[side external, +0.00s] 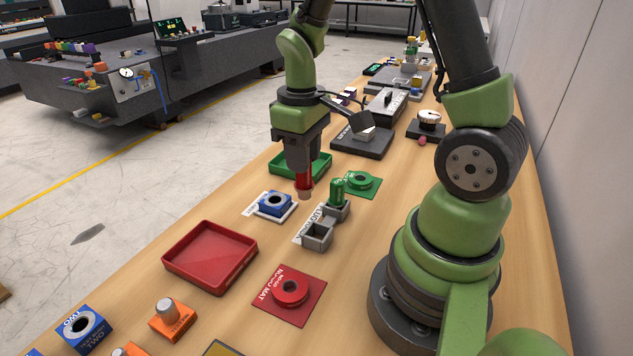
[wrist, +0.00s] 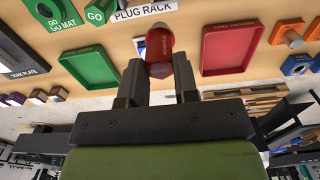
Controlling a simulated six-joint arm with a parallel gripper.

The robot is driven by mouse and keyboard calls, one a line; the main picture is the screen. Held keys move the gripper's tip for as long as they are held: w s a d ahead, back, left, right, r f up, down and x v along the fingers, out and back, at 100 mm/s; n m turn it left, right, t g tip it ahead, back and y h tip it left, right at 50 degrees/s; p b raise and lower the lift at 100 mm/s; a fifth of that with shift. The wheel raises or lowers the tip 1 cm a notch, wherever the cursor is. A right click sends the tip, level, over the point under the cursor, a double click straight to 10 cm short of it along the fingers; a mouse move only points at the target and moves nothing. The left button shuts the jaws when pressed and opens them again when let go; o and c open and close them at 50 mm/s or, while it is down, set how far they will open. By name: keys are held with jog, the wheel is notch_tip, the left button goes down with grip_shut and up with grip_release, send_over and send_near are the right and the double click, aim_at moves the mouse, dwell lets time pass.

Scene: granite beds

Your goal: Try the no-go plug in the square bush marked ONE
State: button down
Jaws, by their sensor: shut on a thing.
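My gripper (side external: 303,172) points down and is shut on the red no-go plug (side external: 305,185). In the wrist view the plug (wrist: 159,45) stands out from between the fingers (wrist: 160,82). The plug hangs upright, its lower end free and apart from the bush. A blue square bush (side external: 275,202) with a dark round bore sits on a white plate, just left of the plug tip in the side view. In the wrist view the plug partly covers a blue thing (wrist: 139,46). The bush's marking is not legible. Another blue bush (side external: 82,328), marked TWO, stands at the front left.
The grey plug rack (side external: 318,236) has an empty front socket and a green plug (side external: 337,192) in the other. A red tray (side external: 211,257), green tray (side external: 315,167), red no-go mat (side external: 272,306) and green mat (side external: 361,195) with rings lie around. Orange blocks (side external: 172,322) stand in front.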

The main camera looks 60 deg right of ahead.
jog(key=w+d, duration=0.3)
jog(key=w, duration=0.6)
jog(key=shift+d+r, duration=0.25)
jog(key=shift+r, duration=0.2)
jog(key=shift+f, duration=2.8)
jog(key=shift+f, duration=1.85)
jog(key=shift+r, duration=0.15)
jog(key=shift+r, duration=2.75)
